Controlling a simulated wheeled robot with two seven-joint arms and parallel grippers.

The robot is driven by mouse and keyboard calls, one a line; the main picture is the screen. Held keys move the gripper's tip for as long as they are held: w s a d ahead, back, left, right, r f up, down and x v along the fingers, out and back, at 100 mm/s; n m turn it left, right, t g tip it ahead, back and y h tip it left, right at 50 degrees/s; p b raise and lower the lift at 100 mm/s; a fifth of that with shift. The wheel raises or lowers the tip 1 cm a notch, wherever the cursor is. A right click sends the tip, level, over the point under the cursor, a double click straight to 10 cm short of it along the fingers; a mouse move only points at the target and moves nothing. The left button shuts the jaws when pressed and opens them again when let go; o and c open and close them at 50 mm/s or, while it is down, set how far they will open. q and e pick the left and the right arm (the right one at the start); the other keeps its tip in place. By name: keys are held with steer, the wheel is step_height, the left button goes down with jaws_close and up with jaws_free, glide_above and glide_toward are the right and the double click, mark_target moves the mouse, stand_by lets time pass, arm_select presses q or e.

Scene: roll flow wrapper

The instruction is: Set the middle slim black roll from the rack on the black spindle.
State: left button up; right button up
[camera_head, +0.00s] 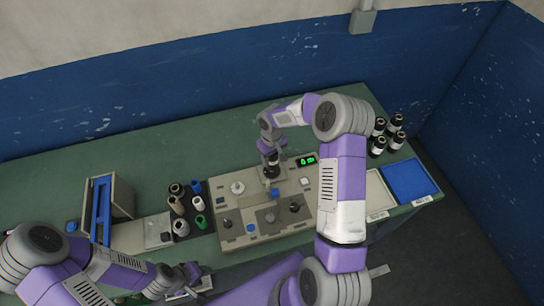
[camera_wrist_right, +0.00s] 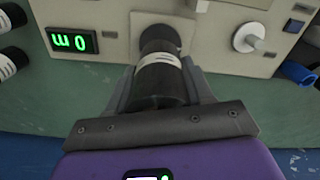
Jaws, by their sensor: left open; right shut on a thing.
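My right gripper (camera_head: 270,152) is shut on a black roll (camera_head: 271,171) with a white label band, over the back part of the beige machine panel (camera_head: 240,217). In the right wrist view the roll (camera_wrist_right: 159,80) sits between the fingers, its far end against or just in front of a dark round part (camera_wrist_right: 160,39) on the panel. I cannot tell whether it is seated on a spindle. My left gripper (camera_head: 178,279) is open and empty near the table's front edge.
A lit green display (camera_head: 306,161) stands at the panel's back right. A pale knob (camera_head: 237,188) and several dark knobs are on the panel. A blue-fronted box (camera_head: 102,209) is at left.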

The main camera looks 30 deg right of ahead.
steer(key=shift+f, duration=0.15)
steer(key=shift+f+b, duration=0.45)
steer(key=shift+b, duration=0.15)
steer(key=shift+f, duration=0.15)
stand_by(0.3)
steer(key=shift+f+b, duration=0.5)
steer(key=shift+b, duration=0.1)
steer(key=shift+f, duration=0.1)
steer(key=shift+s+a+f+b, duration=0.15)
steer(key=shift+a+f+b, duration=0.05)
steer(key=shift+b, duration=0.1)
steer(key=shift+f+b, duration=0.3)
steer(key=shift+b, duration=0.15)
steer(key=o, duration=1.6)
